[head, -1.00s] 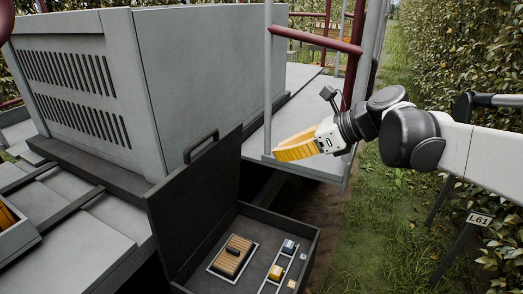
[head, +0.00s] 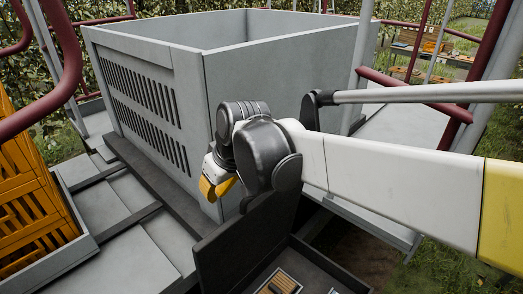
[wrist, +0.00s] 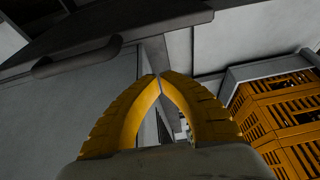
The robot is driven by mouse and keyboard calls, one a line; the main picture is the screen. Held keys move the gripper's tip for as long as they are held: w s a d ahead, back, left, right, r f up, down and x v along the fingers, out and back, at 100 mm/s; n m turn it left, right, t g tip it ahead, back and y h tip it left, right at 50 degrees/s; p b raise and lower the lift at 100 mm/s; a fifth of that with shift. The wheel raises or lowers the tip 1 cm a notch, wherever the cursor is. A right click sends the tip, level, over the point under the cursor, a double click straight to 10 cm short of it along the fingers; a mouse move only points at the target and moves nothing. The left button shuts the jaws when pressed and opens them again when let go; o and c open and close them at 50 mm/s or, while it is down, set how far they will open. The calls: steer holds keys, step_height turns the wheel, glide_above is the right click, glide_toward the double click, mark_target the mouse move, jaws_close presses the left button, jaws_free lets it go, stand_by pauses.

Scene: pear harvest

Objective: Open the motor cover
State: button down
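The motor cover appears to be the dark lid (head: 245,245) of a dark open-topped box (head: 325,272). The lid stands raised at the near side of the large grey bin, partly hidden by my arm. My gripper (head: 214,190) is left of the lid's upper part, in front of the bin's corner. In the wrist view its yellow curved fingers (wrist: 160,77) meet, or nearly meet, at the tips with nothing between them. A dark panel (wrist: 150,22) with a bar handle (wrist: 78,58) shows beyond the fingers at upper left. I see no contact with the handle.
The large grey slatted bin (head: 150,85) stands behind my gripper. Orange crates (head: 28,205) are at the left, also in the wrist view (wrist: 285,110). Dark red rails (head: 425,95) and grey posts stand at the right. Grey deck plates (head: 125,215) lie at lower left.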

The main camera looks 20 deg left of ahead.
step_height(320, 180, down, 9)
steer(key=shift+s+a+f+p, duration=0.15)
steer(key=shift+f+p, duration=0.05)
steer(key=shift+p, duration=0.1)
stand_by(0.4)
steer(key=s+d+f+t+y+b, duration=0.1)
steer(key=s+d+y+b, duration=0.2)
steer(key=d, duration=0.6)
steer(key=shift+s+d+f+t+b, duration=0.35)
steer(key=shift+s+d+b, duration=0.1)
steer(key=shift+s, duration=0.6)
steer(key=shift+a, duration=0.15)
